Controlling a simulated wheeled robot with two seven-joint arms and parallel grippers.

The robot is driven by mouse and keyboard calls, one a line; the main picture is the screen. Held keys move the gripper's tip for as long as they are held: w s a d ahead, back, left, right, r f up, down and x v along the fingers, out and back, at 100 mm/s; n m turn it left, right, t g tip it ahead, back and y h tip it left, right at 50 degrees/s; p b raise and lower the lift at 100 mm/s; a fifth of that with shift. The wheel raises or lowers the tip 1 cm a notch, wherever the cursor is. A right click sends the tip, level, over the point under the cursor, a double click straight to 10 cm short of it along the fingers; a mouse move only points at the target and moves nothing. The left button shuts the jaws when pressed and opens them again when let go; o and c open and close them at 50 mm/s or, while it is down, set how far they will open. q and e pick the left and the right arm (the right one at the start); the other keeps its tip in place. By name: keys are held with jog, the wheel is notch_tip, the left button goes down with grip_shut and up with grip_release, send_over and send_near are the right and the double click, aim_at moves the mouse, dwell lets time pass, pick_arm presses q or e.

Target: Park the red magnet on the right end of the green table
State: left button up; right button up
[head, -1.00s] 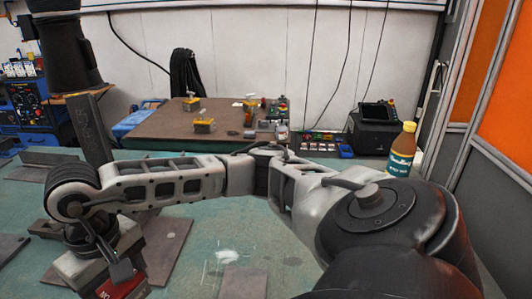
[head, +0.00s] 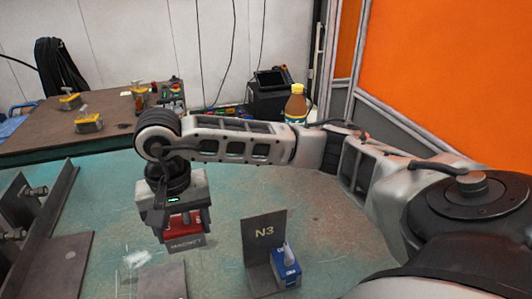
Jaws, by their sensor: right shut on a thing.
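My right gripper (head: 180,212) points down over the green table (head: 330,215), left of the middle of the view. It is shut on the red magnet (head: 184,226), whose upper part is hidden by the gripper. A dark patch lettered "MAGNET" (head: 187,244) shows just below the red body; I cannot tell whether it is part of the magnet or a label on the table. I also cannot tell whether the magnet touches the table. My left gripper is out of view.
An upright dark plate marked N3 (head: 264,238) and a blue box (head: 286,268) stand right of the magnet. Flat steel plates (head: 163,281) lie in front and left. A yellow-capped bottle (head: 296,104) stands behind my right arm. Green tabletop is bare around (head: 330,230) the N3 plate's right.

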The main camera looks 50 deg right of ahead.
jog(key=w+d+f+n+p, duration=0.1)
jog(key=w+d+n, duration=0.35)
jog(key=n, duration=1.35)
jog(key=w+d+f+n, duration=0.1)
jog(key=w+d+n, duration=0.3)
jog(key=n, duration=1.4)
jog(key=shift+s+d+f+p, duration=0.1)
jog(key=shift+d+f+p, duration=0.1)
jog(key=shift+f, duration=1.4)
jog(key=shift+s+d+f+p, duration=0.1)
jog(key=shift+s+f+p, duration=0.05)
jog(key=shift+f, duration=1.45)
jog(key=shift+s+d+f+p, duration=0.1)
jog(key=shift+d+f+p, duration=0.1)
jog(key=shift+f, duration=1.4)
jog(key=shift+f, duration=0.1)
jog(key=o, duration=1.7)
jog(key=shift+s+f, duration=0.1)
jog(key=shift+o, duration=0.2)
